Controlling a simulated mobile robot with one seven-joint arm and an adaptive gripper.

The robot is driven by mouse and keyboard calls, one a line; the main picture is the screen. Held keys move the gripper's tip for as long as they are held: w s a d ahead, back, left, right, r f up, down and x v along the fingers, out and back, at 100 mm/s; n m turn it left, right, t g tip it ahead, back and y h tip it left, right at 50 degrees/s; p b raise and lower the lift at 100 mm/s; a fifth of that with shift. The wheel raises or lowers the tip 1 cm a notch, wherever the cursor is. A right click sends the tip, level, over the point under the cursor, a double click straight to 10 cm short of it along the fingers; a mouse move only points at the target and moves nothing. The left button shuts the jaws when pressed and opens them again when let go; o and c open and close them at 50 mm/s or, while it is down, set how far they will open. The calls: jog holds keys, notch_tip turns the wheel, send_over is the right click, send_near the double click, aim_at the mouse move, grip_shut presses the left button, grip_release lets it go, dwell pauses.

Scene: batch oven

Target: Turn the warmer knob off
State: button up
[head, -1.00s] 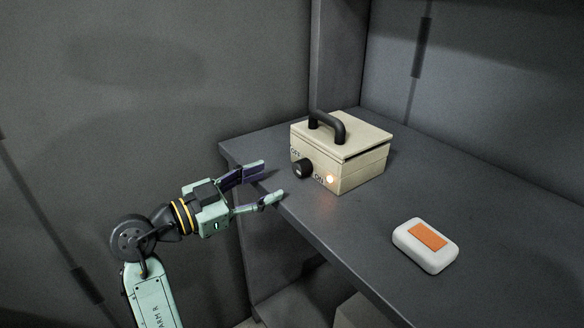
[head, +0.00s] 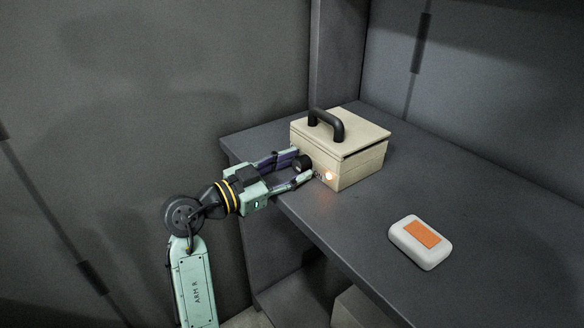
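The warmer (head: 352,167) is a beige box with a black handle on its lid, standing on the dark shelf. Its black knob (head: 303,162) is on the front face, left of a lit orange-white lamp (head: 329,176). My gripper (head: 303,166) is at the front face with its fingers apart, one on each side of the knob. I cannot tell whether the fingers touch it. The OFF and ON labels and part of the knob are hidden by the fingers, so the knob's pointer cannot be read.
A white block with an orange top patch (head: 421,242) lies on the dark shelf (head: 360,255) to the right, clear of my arm. The shelf between it and the warmer is free. A grey wall stands behind and to the left.

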jog(key=c, duration=0.8)
jog(key=shift+n, duration=0.8)
jog(key=shift+c, duration=0.2)
jog(key=o, duration=1.2)
jog(key=shift+c, duration=0.2)
jog(key=v, duration=1.2)
